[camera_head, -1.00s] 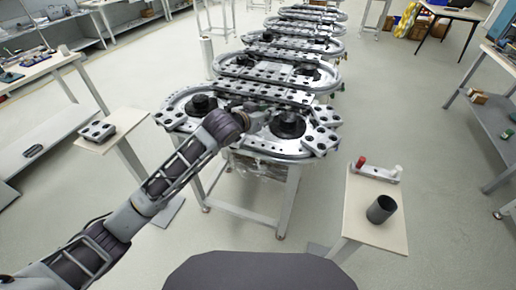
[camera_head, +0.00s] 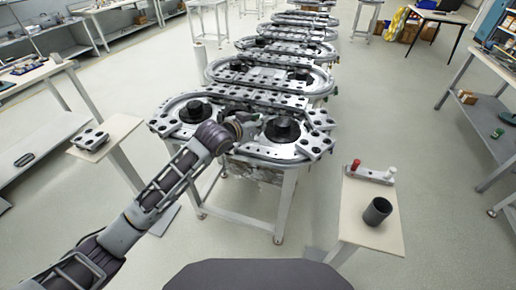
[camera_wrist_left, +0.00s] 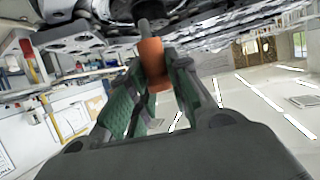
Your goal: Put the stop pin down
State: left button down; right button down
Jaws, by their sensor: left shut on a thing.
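My left gripper (camera_head: 250,119) is over the near side of the ring track (camera_head: 262,152), between its two black round hubs. In the left wrist view the gripper's green-padded fingers (camera_wrist_left: 152,92) are closed around an orange grip, the stop pin (camera_wrist_left: 154,62). The pin does not show clearly in the head view. My right gripper is in neither view.
A small table (camera_head: 362,222) at right bears a pin rack (camera_head: 370,174) with a red and a pale upright pin, and a dark cup (camera_head: 377,211). A small stand (camera_head: 128,130) at left holds a grey block (camera_head: 90,139). More tracks stretch behind.

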pick_arm(q)
notch_tip(320, 180, down, 3)
jog(key=shift+f, duration=0.55)
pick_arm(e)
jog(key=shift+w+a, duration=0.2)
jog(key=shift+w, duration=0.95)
pick_arm(q)
jog(key=shift+f, duration=0.1)
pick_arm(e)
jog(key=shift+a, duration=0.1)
